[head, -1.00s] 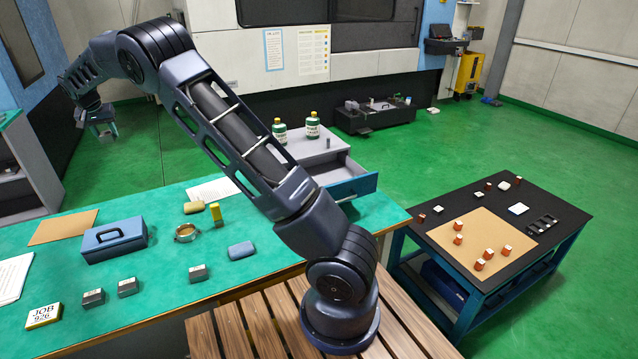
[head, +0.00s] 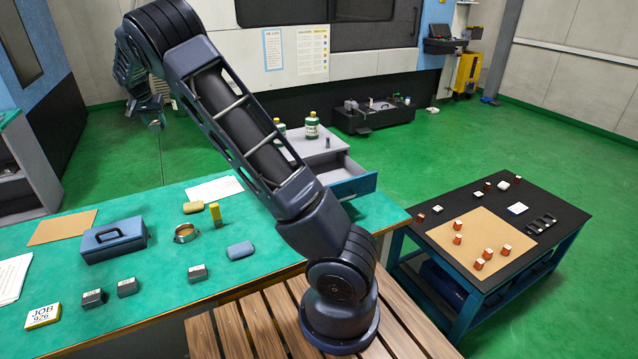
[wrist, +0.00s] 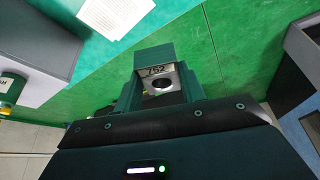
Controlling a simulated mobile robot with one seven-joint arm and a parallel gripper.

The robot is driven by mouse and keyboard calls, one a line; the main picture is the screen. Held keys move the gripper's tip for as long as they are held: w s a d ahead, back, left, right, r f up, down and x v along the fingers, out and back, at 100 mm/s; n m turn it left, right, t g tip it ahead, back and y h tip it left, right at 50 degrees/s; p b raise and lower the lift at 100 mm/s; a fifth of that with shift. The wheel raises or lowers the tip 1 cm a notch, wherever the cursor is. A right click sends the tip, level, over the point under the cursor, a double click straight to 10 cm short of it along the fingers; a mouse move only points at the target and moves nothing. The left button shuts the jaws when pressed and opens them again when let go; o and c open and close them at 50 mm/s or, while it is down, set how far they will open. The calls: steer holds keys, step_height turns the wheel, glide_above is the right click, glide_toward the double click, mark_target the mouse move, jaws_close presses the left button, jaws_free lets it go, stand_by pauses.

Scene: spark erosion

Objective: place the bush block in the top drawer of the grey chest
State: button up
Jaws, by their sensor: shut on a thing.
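My gripper (head: 154,116) is raised beyond the far edge of the green bench, at the upper left of the head view. In the wrist view it is shut on the bush block (wrist: 160,84), a grey metal block with a dark round hole and a numbered label. The block is hard to make out in the head view. The grey chest (head: 318,143) stands at the bench's far right end, right of my gripper and partly behind my arm. Its top drawer (head: 352,187), with a blue front, is pulled open; the visible part of its inside looks empty.
Two green bottles stand on the chest, one (head: 312,125) clearer than the other. A dark table (head: 430,190) stands at right.

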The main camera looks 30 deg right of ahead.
steer(key=s+d+r+m+g+h, duration=0.1)
steer(key=s+d+m, duration=0.15)
steer(key=d, duration=0.85)
steer(key=s+d+m, duration=0.2)
steer(key=s+d, duration=0.2)
steer(key=d, duration=0.8)
steer(key=s+d+r+m+g+h, duration=0.1)
steer(key=s+d+m, duration=0.25)
steer(key=d, duration=0.75)
steer(key=m+g, duration=0.2)
steer(key=m, duration=0.4)
glide_above(332, 177)
steer(key=s+a, duration=0.3)
steer(key=s, duration=0.2)
step_height(332, 177, down, 2)
steer(key=shift+h, duration=0.5)
steer(key=f, duration=2.1)
steer(key=shift+w+d+f, duration=0.1)
steer(key=shift+w+f, duration=0.1)
steer(key=shift+w, duration=0.05)
steer(key=o, duration=1.3)
steer(key=shift+f, duration=0.1)
steer(key=shift+o, duration=0.2)
